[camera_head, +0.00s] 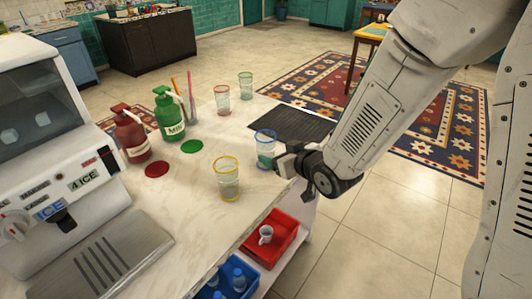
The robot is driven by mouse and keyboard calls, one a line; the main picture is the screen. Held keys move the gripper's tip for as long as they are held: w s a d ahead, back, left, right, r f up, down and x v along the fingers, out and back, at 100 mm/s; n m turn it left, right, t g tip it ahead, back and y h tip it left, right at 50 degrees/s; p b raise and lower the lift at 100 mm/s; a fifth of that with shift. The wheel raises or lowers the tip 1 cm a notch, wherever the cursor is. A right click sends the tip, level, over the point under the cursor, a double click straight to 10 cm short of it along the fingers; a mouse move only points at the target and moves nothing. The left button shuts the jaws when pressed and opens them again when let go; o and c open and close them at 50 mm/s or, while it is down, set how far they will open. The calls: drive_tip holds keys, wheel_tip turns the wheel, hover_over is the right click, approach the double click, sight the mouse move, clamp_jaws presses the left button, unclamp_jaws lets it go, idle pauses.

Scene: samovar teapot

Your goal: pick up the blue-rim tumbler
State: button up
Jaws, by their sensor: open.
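The blue-rim tumbler (265,148) is a clear glass with a blue rim, upright near the right edge of the light counter. My gripper (281,160) is at the tumbler's right side, at the lower part of the glass. The dark jaws are open. Part of the far finger is hard to see, so I cannot tell whether the glass stands between the fingers or just beside them.
A yellow-rim tumbler (228,180) stands close in front. Red-rim (222,101) and green-rim (246,86) tumblers stand behind. A black ribbed mat (291,122) lies behind my gripper. Red (131,134) and green (169,114) pump bottles stand left. Red (270,240) and blue bins sit below.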

sight(265, 149)
drive_tip(key=x, duration=0.8)
drive_tip(key=shift+s+f, duration=0.1)
drive_tip(key=shift+f, duration=0.05)
drive_tip(key=c, duration=1.1)
